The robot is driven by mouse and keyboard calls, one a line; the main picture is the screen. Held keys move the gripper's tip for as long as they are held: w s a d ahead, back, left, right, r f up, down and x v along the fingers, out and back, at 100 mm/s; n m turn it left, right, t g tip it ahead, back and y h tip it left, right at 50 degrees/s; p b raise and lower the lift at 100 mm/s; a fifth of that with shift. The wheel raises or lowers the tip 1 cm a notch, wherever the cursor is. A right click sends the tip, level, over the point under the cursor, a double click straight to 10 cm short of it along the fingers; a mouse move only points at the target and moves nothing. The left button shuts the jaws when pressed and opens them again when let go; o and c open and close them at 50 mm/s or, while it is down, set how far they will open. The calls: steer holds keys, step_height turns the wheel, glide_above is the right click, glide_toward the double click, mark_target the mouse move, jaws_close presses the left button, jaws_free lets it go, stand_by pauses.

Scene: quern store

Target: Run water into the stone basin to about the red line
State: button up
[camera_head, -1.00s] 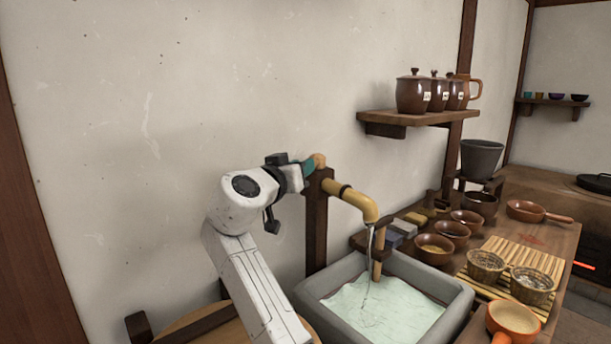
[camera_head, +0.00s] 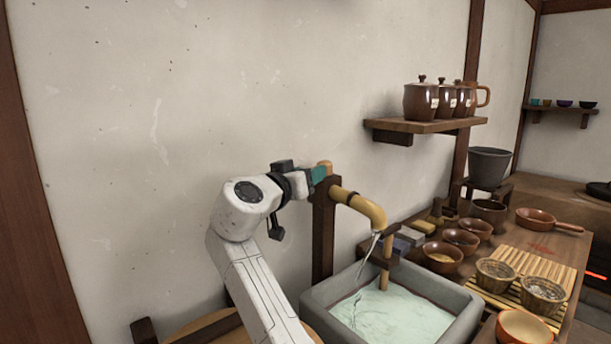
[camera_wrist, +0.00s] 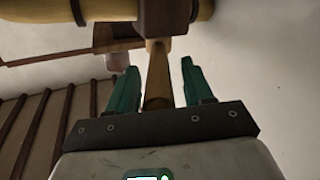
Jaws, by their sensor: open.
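The grey stone basin (camera_head: 464,326) holds pale greenish water (camera_head: 395,310); I cannot make out a red line on it. A bamboo spout (camera_head: 362,207) on a dark wooden post (camera_head: 323,235) runs a thin stream of water (camera_head: 368,262) into the basin. My gripper (camera_head: 320,174) is at the top of the post, beside a wooden peg (camera_head: 325,164). In the wrist view, my gripper's teal fingers (camera_wrist: 157,88) are open, with the wooden peg (camera_wrist: 157,75) between them; whether they touch it I cannot tell.
A wall shelf (camera_head: 425,126) with lidded jars (camera_head: 421,100) is above. A round wooden lid or stool edge (camera_head: 205,328) is at lower left.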

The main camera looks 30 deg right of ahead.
steer(key=v, duration=1.1)
steer(key=shift+w, duration=0.15)
stand_by(0.6)
